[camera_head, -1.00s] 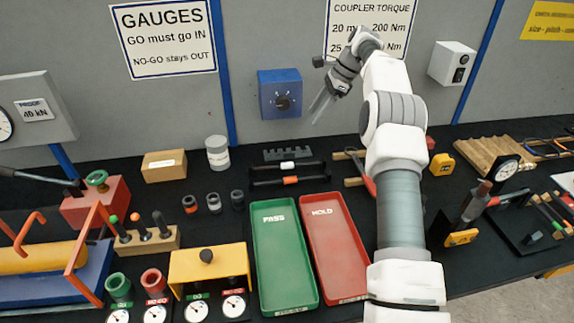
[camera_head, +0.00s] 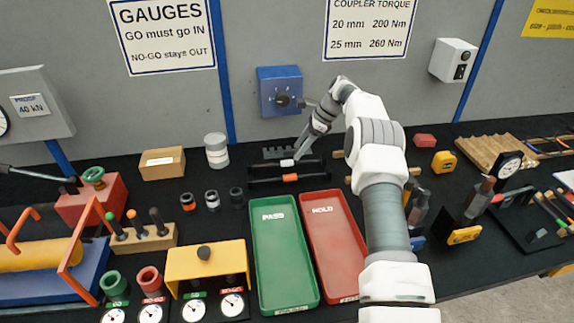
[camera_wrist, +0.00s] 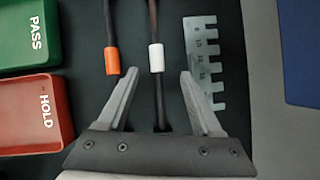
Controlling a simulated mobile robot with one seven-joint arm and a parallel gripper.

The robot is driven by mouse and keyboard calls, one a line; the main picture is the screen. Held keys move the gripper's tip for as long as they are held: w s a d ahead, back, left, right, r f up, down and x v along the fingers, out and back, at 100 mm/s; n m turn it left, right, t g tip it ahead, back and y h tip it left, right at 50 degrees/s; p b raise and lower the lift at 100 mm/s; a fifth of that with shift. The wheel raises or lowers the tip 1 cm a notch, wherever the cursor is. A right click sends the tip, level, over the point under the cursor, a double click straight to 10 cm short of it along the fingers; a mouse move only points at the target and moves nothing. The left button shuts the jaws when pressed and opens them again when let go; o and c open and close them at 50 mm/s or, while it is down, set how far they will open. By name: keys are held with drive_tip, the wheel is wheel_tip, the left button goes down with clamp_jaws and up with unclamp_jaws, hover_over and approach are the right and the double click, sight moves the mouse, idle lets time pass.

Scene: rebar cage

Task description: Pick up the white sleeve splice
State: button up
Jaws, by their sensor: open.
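The white sleeve splice (camera_head: 287,162) is a short white tube around a dark bar (camera_head: 262,168) that lies across the bench behind the trays. In the wrist view, the white sleeve (camera_wrist: 156,58) shows just beyond my fingertips, roughly midway between their lines. My gripper (camera_head: 300,154) points down at the sleeve from the upper right. In the wrist view my gripper (camera_wrist: 160,73) is open and empty, with the dark bar running between its fingers. The height gap between fingertips and sleeve is hard to tell.
A parallel bar with an orange sleeve (camera_wrist: 112,61) lies close by, left of my left finger in the wrist view. A notched grey gauge plate (camera_wrist: 206,60) lies near the right finger. The green PASS tray (camera_head: 283,255) and red HOLD tray (camera_head: 335,245) stand in front.

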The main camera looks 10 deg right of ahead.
sight(287, 163)
drive_tip(key=x, duration=0.5)
drive_tip(key=shift+s+a+f, duration=0.2)
drive_tip(key=shift+a+f, duration=0.05)
drive_tip(key=shift+a, duration=0.05)
clamp_jaws()
drive_tip(key=shift+r, duration=0.1)
idle(1.1)
